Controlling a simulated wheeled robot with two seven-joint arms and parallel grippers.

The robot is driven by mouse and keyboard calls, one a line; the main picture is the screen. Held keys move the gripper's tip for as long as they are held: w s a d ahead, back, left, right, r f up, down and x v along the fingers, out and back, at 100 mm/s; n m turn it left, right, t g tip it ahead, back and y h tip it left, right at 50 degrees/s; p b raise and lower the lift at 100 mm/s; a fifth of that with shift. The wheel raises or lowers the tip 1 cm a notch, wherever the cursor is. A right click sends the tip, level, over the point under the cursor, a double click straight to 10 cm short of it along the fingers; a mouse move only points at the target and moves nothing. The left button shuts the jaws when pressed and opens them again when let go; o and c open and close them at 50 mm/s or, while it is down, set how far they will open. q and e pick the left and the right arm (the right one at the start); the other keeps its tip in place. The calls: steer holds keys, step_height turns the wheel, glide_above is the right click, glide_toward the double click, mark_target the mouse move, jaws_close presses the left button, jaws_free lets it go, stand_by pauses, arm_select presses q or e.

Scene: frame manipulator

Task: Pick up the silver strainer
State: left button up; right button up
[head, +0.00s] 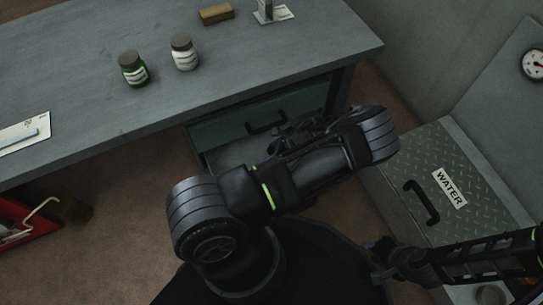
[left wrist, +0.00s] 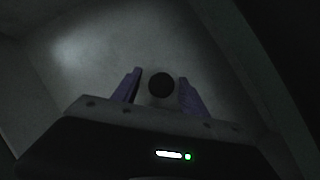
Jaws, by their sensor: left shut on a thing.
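The silver strainer (left wrist: 161,99) shows in the left wrist view as a small pale round piece with a dark round opening. It is between the two purple fingers of my left gripper (left wrist: 160,84), which is shut on it. Around them is the pale inside of a drawer. In the head view my left gripper (head: 288,137) is at the open desk drawer (head: 232,155), largely hidden by my own arm, and the strainer cannot be made out there. My right gripper (head: 385,258) is at the lower right, apart from the drawer; its finger opening is unclear.
The desk top (head: 90,70) holds a green jar (head: 133,69), a white jar (head: 184,54) and a brown block (head: 216,14). A metal WATER box (head: 470,160) stands at the right. A red toolbox (head: 35,222) is on the floor at the left.

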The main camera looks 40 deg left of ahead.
arm_select(q)
steer(key=c, duration=0.6)
steer(key=shift+r, duration=0.1)
steer(key=shift+r+p, duration=0.45)
steer(key=shift+p, duration=0.05)
steer(key=shift+d+r, duration=0.1)
steer(key=shift+r, duration=0.1)
steer(key=d, duration=0.2)
steer(key=w+d+p, duration=0.1)
steer(key=d, duration=0.1)
steer(key=w+d, duration=0.1)
steer(key=d, duration=0.2)
steer(key=shift+w+p, duration=0.2)
steer(key=shift+p, duration=0.15)
steer(key=r+p, duration=0.2)
steer(key=r, duration=0.4)
steer(key=r+p, duration=0.3)
steer(key=r, duration=0.4)
steer(key=shift+d+r, duration=0.2)
steer(key=shift+r, duration=0.05)
